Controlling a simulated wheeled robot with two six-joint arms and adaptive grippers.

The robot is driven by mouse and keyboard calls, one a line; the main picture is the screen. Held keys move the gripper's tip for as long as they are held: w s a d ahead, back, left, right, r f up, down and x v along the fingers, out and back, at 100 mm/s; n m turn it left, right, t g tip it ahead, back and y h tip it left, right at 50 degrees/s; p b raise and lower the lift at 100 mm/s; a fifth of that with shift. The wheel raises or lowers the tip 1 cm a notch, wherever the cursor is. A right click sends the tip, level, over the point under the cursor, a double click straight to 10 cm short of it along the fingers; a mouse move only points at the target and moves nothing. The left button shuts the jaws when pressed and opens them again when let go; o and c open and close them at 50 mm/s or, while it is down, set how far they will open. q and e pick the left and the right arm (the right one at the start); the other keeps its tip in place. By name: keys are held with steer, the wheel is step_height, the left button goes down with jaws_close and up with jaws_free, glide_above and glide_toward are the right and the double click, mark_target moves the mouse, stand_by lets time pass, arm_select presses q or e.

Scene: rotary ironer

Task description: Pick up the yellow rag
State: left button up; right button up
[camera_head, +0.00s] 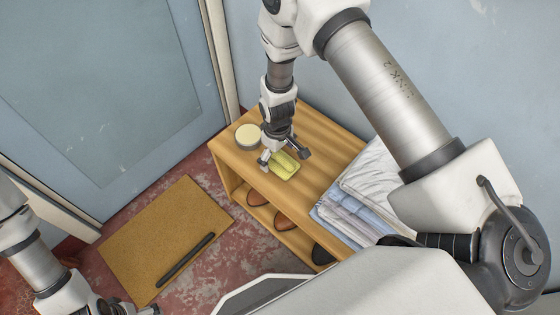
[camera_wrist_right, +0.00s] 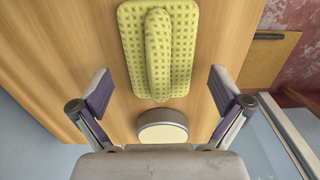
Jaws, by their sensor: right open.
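The yellow rag (camera_head: 286,170) lies on top of a wooden shoe bench, between a round tin and folded cloths. In the right wrist view the rag (camera_wrist_right: 130,35) is a flat waffle-textured piece with a thick raised fold along its middle. My right gripper (camera_head: 284,156) is open above the rag and points down at it. My left gripper (camera_head: 122,306) shows only partly at the bottom left edge, away from the bench.
A round tin with a cream top (camera_head: 248,135) stands beside the rag. Folded cloths (camera_head: 358,190) lie on the wooden bench (camera_head: 318,128). Shoes (camera_head: 285,223) sit on its lower shelf. A tan mat (camera_head: 150,225) with a dark bar (camera_head: 186,260) lies on the floor. A wall is close behind.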

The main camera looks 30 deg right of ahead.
steer(key=c, duration=1.1)
steer(key=shift+s, duration=0.1)
steer(key=c, duration=0.6)
steer(key=shift+s, duration=0.1)
steer(key=shift+c, duration=0.8)
steer(key=shift+r, duration=0.1)
